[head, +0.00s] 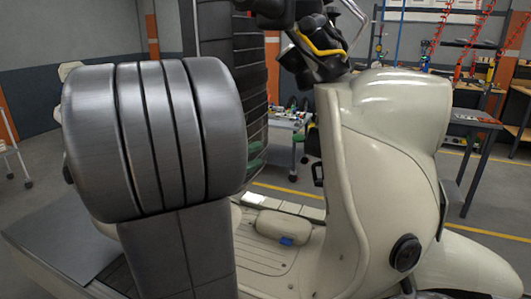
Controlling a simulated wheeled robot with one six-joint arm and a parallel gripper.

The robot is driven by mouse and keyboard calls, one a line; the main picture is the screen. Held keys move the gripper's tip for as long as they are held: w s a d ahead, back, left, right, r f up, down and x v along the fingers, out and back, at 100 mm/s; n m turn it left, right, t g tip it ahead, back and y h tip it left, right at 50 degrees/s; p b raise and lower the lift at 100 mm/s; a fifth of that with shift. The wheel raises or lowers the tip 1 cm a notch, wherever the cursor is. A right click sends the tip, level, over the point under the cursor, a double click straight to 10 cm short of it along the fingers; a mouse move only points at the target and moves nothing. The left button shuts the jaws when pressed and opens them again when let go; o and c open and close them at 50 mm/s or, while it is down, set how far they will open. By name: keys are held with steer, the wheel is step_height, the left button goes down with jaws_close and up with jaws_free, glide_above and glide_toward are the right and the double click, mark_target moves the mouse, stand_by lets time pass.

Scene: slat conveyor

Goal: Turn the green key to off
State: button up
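A cream scooter (385,150) stands in the right half of the head view, with its front shield toward the right. A small black hook-like part (318,173) shows at the shield's inner side. I cannot make out the green key; the inner face of the shield is turned mostly away. A large grey metal link of my arm fills the left half and hides much of the scooter's rear.
The scooter's footboard (262,258) holds a cream rounded part (283,227) and a small blue item (287,240). Workbenches (470,122) with red coiled hoses stand behind at right. A yellow line (285,189) crosses the grey floor. A wheeled stand (12,150) is at far left.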

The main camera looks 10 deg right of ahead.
mark_target(293, 139)
steer(key=p+x, duration=0.3)
steer(key=x, duration=1)
steer(key=shift+d, duration=0.25)
jaws_close()
steer(key=shift+r+p, duration=0.2)
steer(key=shift+p, duration=0.2)
steer(key=shift+y+p, duration=0.3)
steer(key=shift+p, duration=0.05)
steer(key=shift+n+y+p, duration=0.4)
steer(key=shift+n+p, duration=0.2)
steer(key=shift+p, duration=0.3)
steer(key=shift+n+y+p, duration=0.3)
steer(key=shift+y+p, duration=0.1)
steer(key=shift+p, duration=0.25)
jaws_free()
steer(key=shift+f, duration=0.15)
